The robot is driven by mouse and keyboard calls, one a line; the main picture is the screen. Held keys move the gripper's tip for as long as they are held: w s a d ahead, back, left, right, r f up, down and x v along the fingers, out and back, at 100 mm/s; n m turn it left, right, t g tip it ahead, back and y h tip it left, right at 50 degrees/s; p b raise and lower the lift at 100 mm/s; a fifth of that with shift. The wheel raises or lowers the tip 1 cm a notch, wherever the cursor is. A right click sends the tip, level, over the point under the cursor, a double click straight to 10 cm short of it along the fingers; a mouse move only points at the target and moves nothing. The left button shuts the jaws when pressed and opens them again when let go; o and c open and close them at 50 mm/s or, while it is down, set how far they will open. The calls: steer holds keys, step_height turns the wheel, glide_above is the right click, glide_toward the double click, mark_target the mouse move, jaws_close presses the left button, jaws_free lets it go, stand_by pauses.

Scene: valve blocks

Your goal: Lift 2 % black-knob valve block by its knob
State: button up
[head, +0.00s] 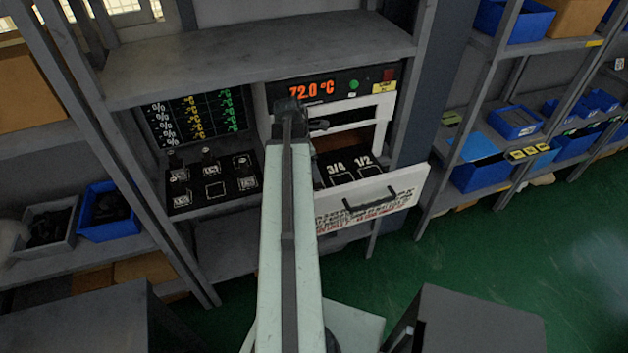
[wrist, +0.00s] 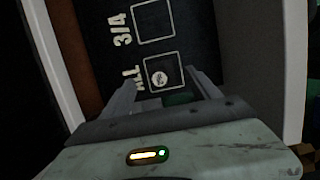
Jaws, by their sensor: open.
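Several small valve blocks with dark knobs stand on a black marked tray (head: 213,198) on the left part of the shelf: a left block (head: 178,172), a middle block (head: 208,160) and a right block (head: 244,172). Their percent labels are too small to read, so I cannot tell which is the 2 % one. My gripper (wrist: 165,84) is open in the wrist view, over a black drawer floor with white squares. A pale round mark or object shows in the square between its fingers, with something green nearer the palm. My arm hides part of the shelf in the head view.
A unit with a 72.0 °C display (head: 312,90) stands right of the tray, its white-fronted drawer (head: 375,203) pulled out. A percent chart (head: 195,118) stands behind the tray. Green floor (head: 500,250) is open at right.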

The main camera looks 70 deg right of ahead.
steer(key=b+x, duration=0.7)
steer(key=x, duration=0.1)
steer(key=shift+w+a+f+b, duration=0.2)
steer(key=shift+w+b, duration=0.15)
steer(key=shift+r, duration=0.2)
jaws_close()
